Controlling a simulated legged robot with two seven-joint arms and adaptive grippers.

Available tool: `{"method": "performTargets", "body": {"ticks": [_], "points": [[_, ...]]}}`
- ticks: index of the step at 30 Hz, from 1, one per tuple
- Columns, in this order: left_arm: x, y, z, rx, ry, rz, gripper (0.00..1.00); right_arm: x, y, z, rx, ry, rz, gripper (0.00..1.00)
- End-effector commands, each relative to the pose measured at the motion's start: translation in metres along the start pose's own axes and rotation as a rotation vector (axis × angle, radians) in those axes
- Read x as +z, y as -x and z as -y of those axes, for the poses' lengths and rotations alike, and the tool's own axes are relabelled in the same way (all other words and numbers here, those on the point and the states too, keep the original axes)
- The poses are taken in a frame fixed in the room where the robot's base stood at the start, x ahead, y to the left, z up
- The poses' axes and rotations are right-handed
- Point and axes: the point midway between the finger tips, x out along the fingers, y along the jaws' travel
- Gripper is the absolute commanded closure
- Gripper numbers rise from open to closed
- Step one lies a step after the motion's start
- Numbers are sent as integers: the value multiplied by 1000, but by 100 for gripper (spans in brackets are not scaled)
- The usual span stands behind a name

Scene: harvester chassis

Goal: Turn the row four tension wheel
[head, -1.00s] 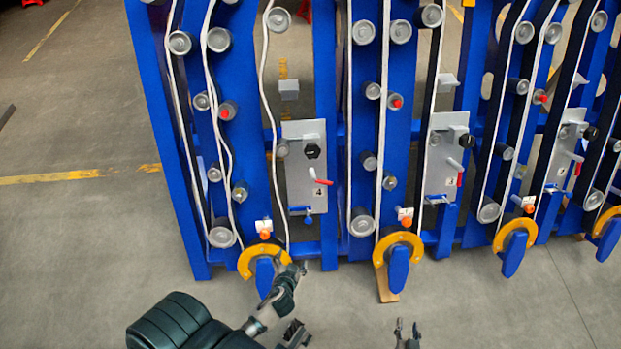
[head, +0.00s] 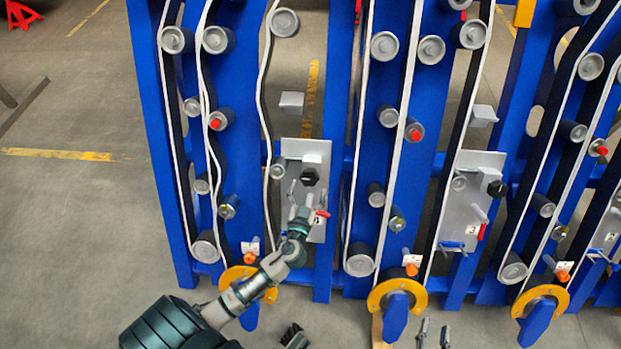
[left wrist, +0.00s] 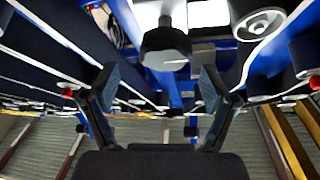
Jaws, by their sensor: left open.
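The tension wheel appears to be the black knob (head: 309,177) on the grey plate (head: 313,153) at the leftmost bay in the head view. The plate's number label is hidden now by my gripper; it read 4 earlier. My left gripper (head: 301,195) is open and empty just below the knob.
A red-tipped lever (head: 322,214) is close beside my left gripper. A grey block (head: 291,103) juts out above the plate. Blue uprights, rollers and white belts flank it. A yellow ring (head: 397,294) is at the lower right. Open floor (head: 70,230) is at left.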

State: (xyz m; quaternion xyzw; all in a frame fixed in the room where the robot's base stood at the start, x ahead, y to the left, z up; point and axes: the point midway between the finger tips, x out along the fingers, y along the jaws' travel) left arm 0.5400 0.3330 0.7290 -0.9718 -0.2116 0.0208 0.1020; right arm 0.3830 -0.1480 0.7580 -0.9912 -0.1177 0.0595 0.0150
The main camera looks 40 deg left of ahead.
Motion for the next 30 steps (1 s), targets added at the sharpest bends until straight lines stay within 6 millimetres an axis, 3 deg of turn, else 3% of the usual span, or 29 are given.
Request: {"method": "performTargets", "body": {"ticks": [3, 7, 19, 26, 30], "points": [[1, -23, 2, -1, -2, 0, 15, 0, -2, 2, 0, -1, -8, 60], [2, -38, 2, -1, 0, 1, 15, -3, -2, 2, -1, -2, -26, 60], [0, -45, 0, -1, -2, 1, 15, -5, -2, 3, -2, -5, -36, 60], [2, -45, 1, 1, 1, 2, 72, -5, -2, 2, -1, -3, -36, 60], [2, -45, 0, 3, 1, 2, 74, -5, -2, 2, -2, -2, -36, 60]]}}
